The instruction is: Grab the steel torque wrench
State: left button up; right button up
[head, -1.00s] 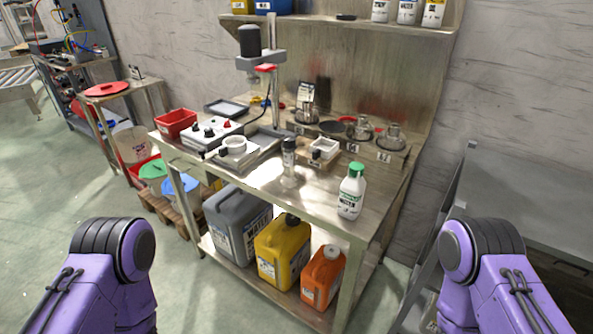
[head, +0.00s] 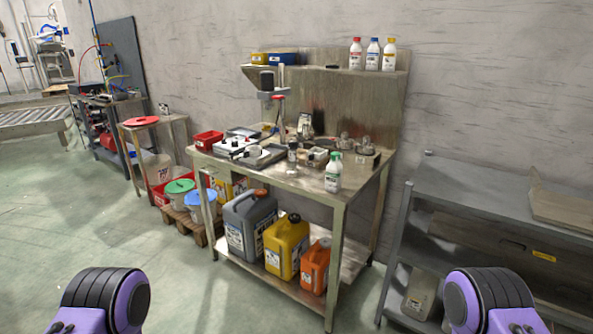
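I cannot make out a steel torque wrench in the head view. A metal workbench (head: 300,184) stands ahead of me, crowded with small gear. A grey shelf unit (head: 480,190) stands to its right. Purple and black parts of my two arms show at the lower left and lower right. Both grippers are out of the picture.
On the workbench are a red bin (head: 208,140), a white bottle with a green cap (head: 333,173) and a stand-mounted device (head: 268,85). Grey, yellow and orange canisters (head: 287,247) sit on its lower shelf. Lidded buckets (head: 180,190) stand left. The floor (head: 120,240) at left is clear.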

aim_at(292, 172)
jog(key=z, duration=0.55)
jog(key=i, duration=0.8)
jog(key=z, duration=0.4)
